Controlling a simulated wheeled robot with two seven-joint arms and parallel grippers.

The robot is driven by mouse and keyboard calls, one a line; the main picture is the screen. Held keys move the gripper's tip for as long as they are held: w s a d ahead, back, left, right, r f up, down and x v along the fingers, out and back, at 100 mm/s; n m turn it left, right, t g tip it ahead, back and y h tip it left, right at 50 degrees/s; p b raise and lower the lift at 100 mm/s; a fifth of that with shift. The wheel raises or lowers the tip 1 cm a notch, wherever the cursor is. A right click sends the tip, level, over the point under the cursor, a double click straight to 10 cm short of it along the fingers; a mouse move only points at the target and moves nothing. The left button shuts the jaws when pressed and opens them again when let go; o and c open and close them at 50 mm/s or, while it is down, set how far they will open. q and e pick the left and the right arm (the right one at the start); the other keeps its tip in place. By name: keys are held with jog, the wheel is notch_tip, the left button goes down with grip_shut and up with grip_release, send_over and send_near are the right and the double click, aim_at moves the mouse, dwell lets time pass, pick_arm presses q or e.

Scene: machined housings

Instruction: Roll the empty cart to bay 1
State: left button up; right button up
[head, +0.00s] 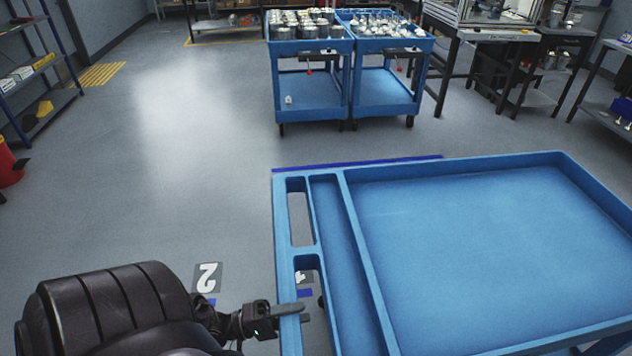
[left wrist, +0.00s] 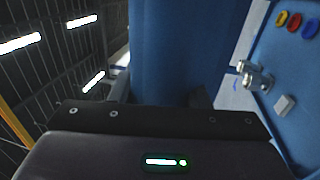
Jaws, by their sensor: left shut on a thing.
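The empty blue cart (head: 480,250) fills the lower right of the head view, and its broad top tray is bare. Its handle end, with two slots, faces left. My left gripper (head: 298,312) is shut on the outer handle bar (head: 288,290) at the near slot. In the left wrist view a blue surface (left wrist: 180,50), likely the cart, stands close in front of the gripper. A floor plate with a 2 (head: 208,277) lies left of the cart. Another floor plate (head: 304,278) shows partly through the slot; its number is unclear. My right gripper is out of view.
Two blue carts (head: 312,48) (head: 390,45) loaded with metal parts stand side by side beyond the empty cart. A workbench (head: 485,35) is at the back right. Shelving (head: 40,70) and a red object (head: 8,165) are at the left. The floor at centre left is clear.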

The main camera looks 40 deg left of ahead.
pick_arm(q)
jog(key=shift+r+v, duration=0.1)
jog(key=shift+v, duration=0.5)
jog(key=shift+r+v, duration=0.15)
jog(key=shift+v, duration=0.45)
jog(key=o, duration=1.1)
jog(key=shift+c, duration=0.2)
jog(key=shift+o, duration=1.5)
jog(key=b+v, duration=0.3)
jog(key=v, duration=0.5)
